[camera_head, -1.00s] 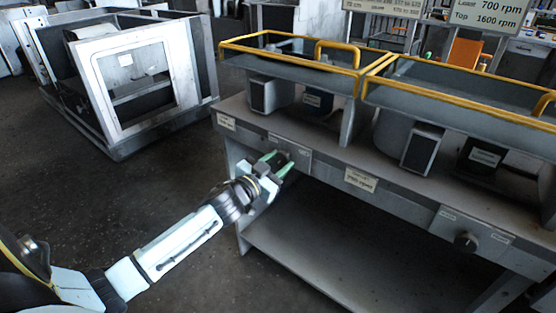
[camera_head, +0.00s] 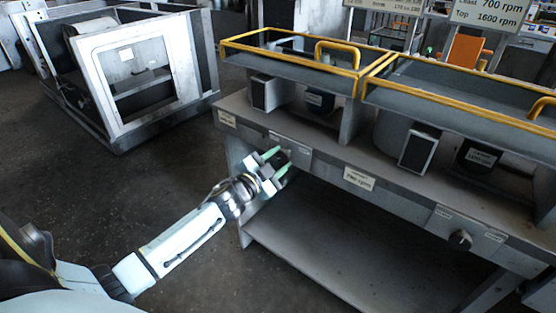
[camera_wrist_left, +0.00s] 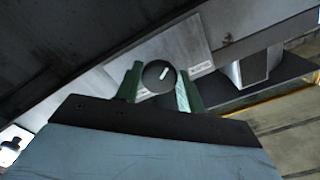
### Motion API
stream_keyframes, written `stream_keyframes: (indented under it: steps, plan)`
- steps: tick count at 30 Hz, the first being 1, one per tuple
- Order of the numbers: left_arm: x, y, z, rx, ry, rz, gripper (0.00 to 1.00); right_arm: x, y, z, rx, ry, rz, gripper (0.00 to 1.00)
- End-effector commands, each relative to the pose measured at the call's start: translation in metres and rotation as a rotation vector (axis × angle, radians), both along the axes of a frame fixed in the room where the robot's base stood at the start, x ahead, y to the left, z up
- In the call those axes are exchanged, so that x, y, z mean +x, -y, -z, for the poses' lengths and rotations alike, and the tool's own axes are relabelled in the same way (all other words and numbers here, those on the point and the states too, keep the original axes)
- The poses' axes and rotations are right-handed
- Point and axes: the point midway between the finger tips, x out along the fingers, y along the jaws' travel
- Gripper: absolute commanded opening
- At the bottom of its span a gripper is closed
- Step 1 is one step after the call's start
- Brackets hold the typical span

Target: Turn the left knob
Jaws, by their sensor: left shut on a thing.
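The left knob is a dark round knob on the front panel at the left end of the grey bench. It shows in the left wrist view as the left knob (camera_wrist_left: 158,76) with a white pointer mark, lying between two green fingertips. In the head view the left knob (camera_head: 283,158) is partly hidden by the fingers. My left gripper (camera_head: 275,161) is shut on the left knob, one finger on each side. It also shows in the left wrist view (camera_wrist_left: 160,82). My right gripper is not in view.
The right knob (camera_head: 460,240) sits on the bench front further right. Yellow-railed trays (camera_head: 290,62) top the bench (camera_head: 400,196). A lower shelf (camera_head: 320,262) lies beneath. A grey metal frame (camera_head: 115,140) stands on the floor at the back left. The dark floor between is clear.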

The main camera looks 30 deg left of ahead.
Motion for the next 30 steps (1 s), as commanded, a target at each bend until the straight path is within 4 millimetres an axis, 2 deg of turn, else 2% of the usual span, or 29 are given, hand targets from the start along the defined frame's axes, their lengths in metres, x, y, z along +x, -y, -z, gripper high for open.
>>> stream_keyframes:
  steps: [7,8,12,23,26,30]
  plan:
    - [0.000,0.001,-0.001,-0.001,0.001,0.001,0.16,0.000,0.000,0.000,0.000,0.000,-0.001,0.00]
    - [0.000,0.001,-0.001,-0.001,0.001,0.001,0.41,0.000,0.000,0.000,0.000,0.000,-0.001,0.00]
    - [0.000,0.000,-0.001,-0.002,0.001,0.001,0.59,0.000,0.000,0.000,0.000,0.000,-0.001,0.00]
    - [-0.003,0.000,0.000,-0.002,0.000,0.000,0.60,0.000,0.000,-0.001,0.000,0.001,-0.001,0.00]
    - [-0.012,-0.001,0.000,-0.003,-0.002,0.000,0.60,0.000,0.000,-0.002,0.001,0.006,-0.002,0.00]
    - [-0.036,-0.002,0.000,-0.004,-0.003,0.000,0.60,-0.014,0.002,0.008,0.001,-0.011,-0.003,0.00]
